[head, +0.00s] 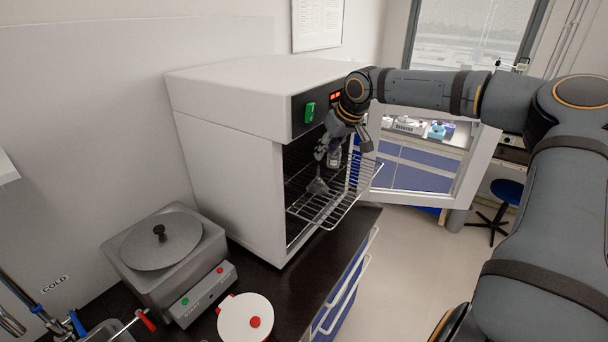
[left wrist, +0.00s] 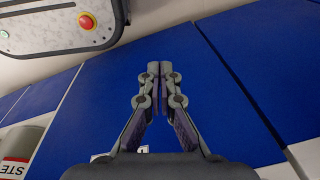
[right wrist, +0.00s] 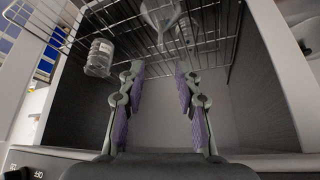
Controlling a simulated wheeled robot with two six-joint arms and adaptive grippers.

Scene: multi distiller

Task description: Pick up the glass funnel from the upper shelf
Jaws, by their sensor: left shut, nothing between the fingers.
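The clear glass funnel (right wrist: 160,18) shows at the top of the right wrist view, on a wire shelf, its narrow stem pointing towards the gripper side of the picture. In the head view a small grey funnel-like shape (head: 317,187) sits on the pulled-out rack. My right gripper (right wrist: 161,78) is open, its fingers apart with nothing between them. In the head view my right gripper (head: 334,147) hangs at the open front of the oven, above the rack. My left gripper (left wrist: 153,67) is shut and empty before blue cabinet fronts, away from the oven.
The white oven (head: 225,140) stands on a dark counter, its door (head: 470,185) swung open to the right. A ribbed glass vessel (right wrist: 100,57) stands near the funnel. A lidded grey bath (head: 165,255) and a white round lid (head: 245,318) are nearer.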

